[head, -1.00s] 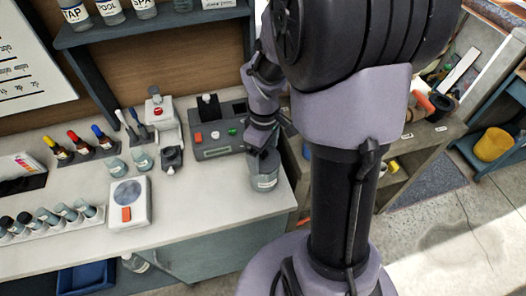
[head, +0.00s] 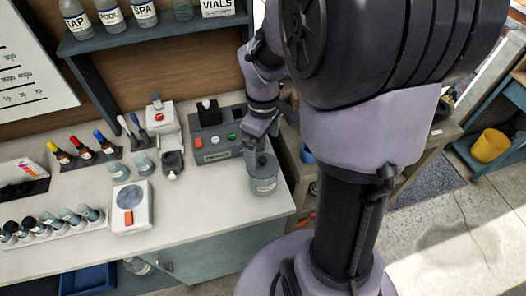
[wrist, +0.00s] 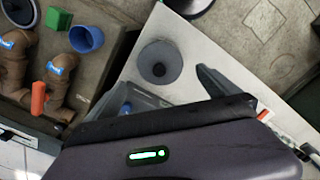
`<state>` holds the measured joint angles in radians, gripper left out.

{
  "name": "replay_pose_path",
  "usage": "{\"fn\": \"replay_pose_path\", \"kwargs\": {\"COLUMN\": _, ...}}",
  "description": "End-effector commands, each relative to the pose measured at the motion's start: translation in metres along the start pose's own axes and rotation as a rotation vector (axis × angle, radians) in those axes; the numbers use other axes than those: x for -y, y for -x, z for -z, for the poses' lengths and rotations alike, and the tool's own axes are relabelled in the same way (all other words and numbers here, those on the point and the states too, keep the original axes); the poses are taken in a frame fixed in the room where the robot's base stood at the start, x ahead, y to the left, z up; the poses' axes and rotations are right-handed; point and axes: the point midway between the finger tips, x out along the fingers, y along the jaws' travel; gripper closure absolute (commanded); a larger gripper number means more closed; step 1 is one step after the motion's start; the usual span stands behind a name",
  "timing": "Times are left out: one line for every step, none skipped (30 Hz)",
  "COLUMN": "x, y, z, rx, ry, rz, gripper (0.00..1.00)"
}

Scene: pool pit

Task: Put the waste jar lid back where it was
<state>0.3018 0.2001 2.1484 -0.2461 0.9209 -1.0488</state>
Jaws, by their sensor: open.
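The waste jar (head: 264,184) is a clear, labelled jar standing upright near the right front corner of the white counter. Its dark grey round lid (head: 264,164) with a small knob sits on the jar's top. In the wrist view the lid (wrist: 173,55) appears from above as a grey disc with a dark round knob. My gripper (head: 262,143) is just above the lid. Its fingers are apart and empty, and they also show in the wrist view (wrist: 172,90), with the lid beyond them. Whether a fingertip still touches the knob is hard to tell.
A grey tester box (head: 212,153) with colored buttons stands close behind and left of the jar. A white instrument (head: 131,205) and several vials lie farther left. The counter edge is just right of the jar; a lower shelf holds a blue cup (wrist: 86,39).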

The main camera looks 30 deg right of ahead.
Motion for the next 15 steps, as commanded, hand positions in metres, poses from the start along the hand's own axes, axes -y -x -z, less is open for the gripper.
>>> {"fn": "replay_pose_path", "kwargs": {"x": -0.001, "y": 0.019, "z": 0.001, "rx": -0.002, "ry": 0.000, "rz": -0.003, "gripper": 0.00}}
{"fn": "replay_pose_path", "kwargs": {"x": -0.001, "y": 0.027, "z": 0.001, "rx": -0.002, "ry": -0.001, "rz": -0.003, "gripper": 0.00}}
{"fn": "replay_pose_path", "kwargs": {"x": 0.000, "y": 0.036, "z": 0.000, "rx": -0.002, "ry": -0.001, "rz": -0.002, "gripper": 0.00}}
{"fn": "replay_pose_path", "kwargs": {"x": 0.000, "y": 0.042, "z": 0.001, "rx": -0.002, "ry": 0.000, "rz": -0.002, "gripper": 0.00}}
{"fn": "replay_pose_path", "kwargs": {"x": 0.000, "y": 0.047, "z": 0.000, "rx": -0.001, "ry": 0.000, "rz": -0.001, "gripper": 0.00}}
{"fn": "replay_pose_path", "kwargs": {"x": -0.001, "y": 0.052, "z": 0.000, "rx": -0.001, "ry": 0.000, "rz": -0.002, "gripper": 0.00}}
{"fn": "replay_pose_path", "kwargs": {"x": 0.000, "y": 0.055, "z": 0.000, "rx": 0.000, "ry": -0.001, "rz": -0.001, "gripper": 0.00}}
{"fn": "replay_pose_path", "kwargs": {"x": 0.000, "y": 0.058, "z": 0.000, "rx": -0.001, "ry": -0.002, "rz": -0.001, "gripper": 0.00}}
{"fn": "replay_pose_path", "kwargs": {"x": 0.003, "y": 0.063, "z": 0.001, "rx": -0.008, "ry": -0.012, "rz": -0.004, "gripper": 0.00}}
{"fn": "replay_pose_path", "kwargs": {"x": 0.007, "y": 0.069, "z": 0.001, "rx": -0.021, "ry": -0.033, "rz": -0.011, "gripper": 0.00}}
{"fn": "replay_pose_path", "kwargs": {"x": 0.015, "y": 0.077, "z": 0.002, "rx": -0.043, "ry": -0.068, "rz": -0.020, "gripper": 0.00}}
{"fn": "replay_pose_path", "kwargs": {"x": 0.031, "y": 0.091, "z": 0.004, "rx": -0.086, "ry": -0.133, "rz": -0.034, "gripper": 0.00}}
{"fn": "replay_pose_path", "kwargs": {"x": 0.045, "y": 0.103, "z": 0.004, "rx": -0.127, "ry": -0.198, "rz": -0.041, "gripper": 0.00}}
{"fn": "replay_pose_path", "kwargs": {"x": 0.061, "y": 0.114, "z": 0.002, "rx": -0.173, "ry": -0.269, "rz": -0.044, "gripper": 0.00}}
{"fn": "replay_pose_path", "kwargs": {"x": 0.083, "y": 0.128, "z": 0.000, "rx": -0.238, "ry": -0.367, "rz": -0.040, "gripper": 0.00}}
